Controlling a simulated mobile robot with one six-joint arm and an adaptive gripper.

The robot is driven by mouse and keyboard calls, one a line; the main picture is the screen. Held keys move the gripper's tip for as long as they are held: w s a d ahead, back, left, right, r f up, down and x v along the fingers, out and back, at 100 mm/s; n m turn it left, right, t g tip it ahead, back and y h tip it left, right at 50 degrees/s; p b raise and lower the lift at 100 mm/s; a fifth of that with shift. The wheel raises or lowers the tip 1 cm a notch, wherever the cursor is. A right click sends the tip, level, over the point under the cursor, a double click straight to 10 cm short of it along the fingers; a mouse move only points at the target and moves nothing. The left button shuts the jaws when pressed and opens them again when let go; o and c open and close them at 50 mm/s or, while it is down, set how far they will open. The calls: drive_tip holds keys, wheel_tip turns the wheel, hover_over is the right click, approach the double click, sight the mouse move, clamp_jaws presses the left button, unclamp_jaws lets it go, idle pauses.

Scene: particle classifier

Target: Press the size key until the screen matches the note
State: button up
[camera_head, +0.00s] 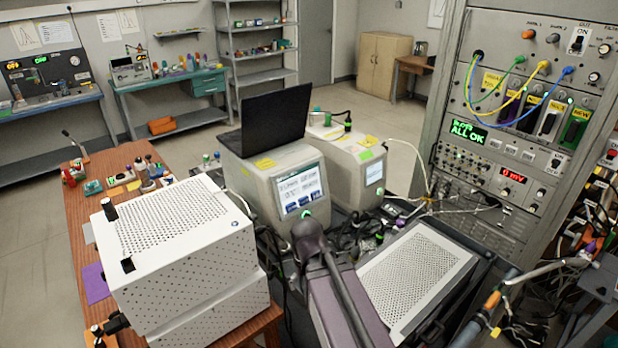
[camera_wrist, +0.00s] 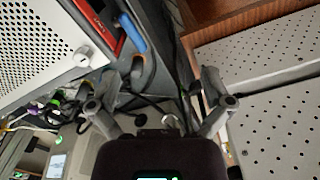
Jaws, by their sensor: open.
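A beige instrument box with a lit blue-white screen (camera_head: 300,189) stands at the centre; its text is too small to read. A second, similar box with a smaller screen (camera_head: 374,172) stands behind it to the right. A yellow note (camera_head: 265,163) lies on the front box; a yellow note (camera_head: 370,141) and a green note (camera_head: 366,155) are on the rear one. I cannot make out writing or a size key. My gripper (camera_wrist: 160,106) is open and empty in the wrist view, fingers spread above cables and floor. A lit screen (camera_wrist: 57,164) shows at that view's lower left.
A black laptop (camera_head: 268,112) sits on the front box. White perforated cases (camera_head: 180,230) stand on the wooden bench at left; another perforated panel (camera_head: 418,275) lies at right. Loose cables (camera_head: 375,235) crowd the middle. An instrument rack (camera_head: 520,120) stands right.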

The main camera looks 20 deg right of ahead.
clamp_jaws()
idle(1.4)
